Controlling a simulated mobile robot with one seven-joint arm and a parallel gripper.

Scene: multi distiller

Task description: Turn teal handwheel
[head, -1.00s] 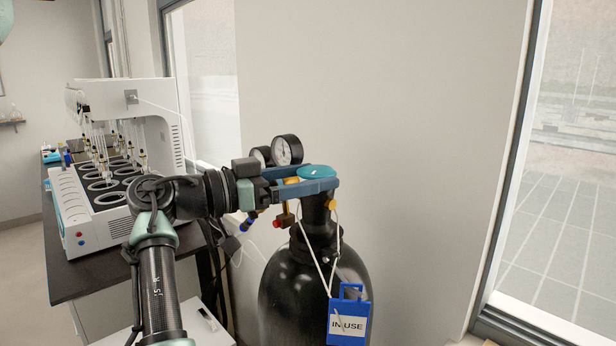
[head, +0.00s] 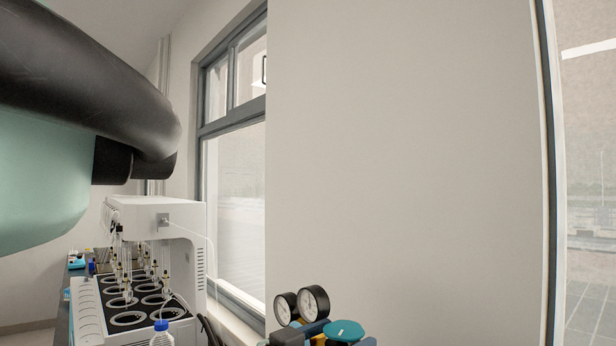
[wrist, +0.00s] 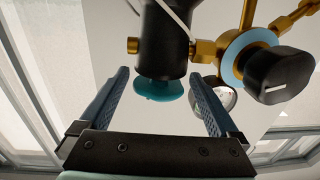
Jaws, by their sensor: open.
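The teal handwheel (head: 344,330) is a round disc on top of the black gas cylinder valve, at the bottom edge of the head view. In the wrist view the teal handwheel (wrist: 158,90) shows below the black cylinder neck (wrist: 163,40). My gripper (wrist: 159,73) is open, with one blue finger on each side of the handwheel and a visible gap on both sides in the picture. The cylinder body is out of the head view.
Brass fittings and a black knob (wrist: 280,73) are on the right in the wrist view. A white distiller (head: 165,245) stands on the bench at left. A plain wall (head: 410,160) lies behind.

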